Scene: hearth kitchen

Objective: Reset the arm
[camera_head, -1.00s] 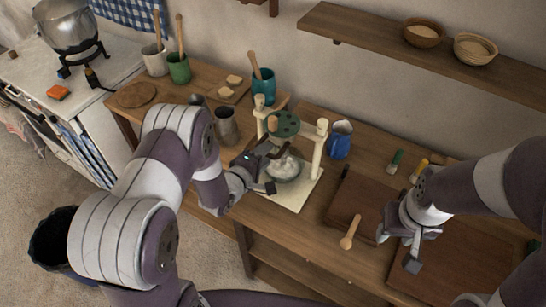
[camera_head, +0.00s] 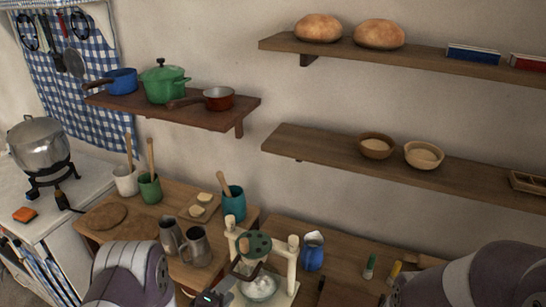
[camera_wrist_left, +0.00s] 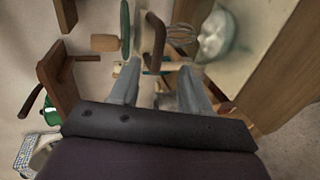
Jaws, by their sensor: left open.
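My left gripper (camera_head: 218,296) is at the bottom edge of the head view, by the cream stand (camera_head: 292,257) with a green disc (camera_head: 255,244). Under the disc is a bowl of white stuff (camera_head: 262,288). In the left wrist view, the left gripper (camera_wrist_left: 159,68) has its two grey fingers apart. A brown crank-like handle (camera_wrist_left: 155,42) and a wire whisk (camera_wrist_left: 182,33) lie beyond the fingertips, with the bowl (camera_wrist_left: 218,36) to the right. I cannot tell whether the fingers touch anything. My right arm shows at lower right; its gripper is out of view.
Two metal mugs (camera_head: 196,247), a teal pot (camera_head: 233,206) and a blue jug (camera_head: 312,254) stand near the left arm. A shelf with pans (camera_head: 178,108) and a shelf with two bowls (camera_head: 465,186) project from the wall above. A stove top (camera_head: 80,190) is at left.

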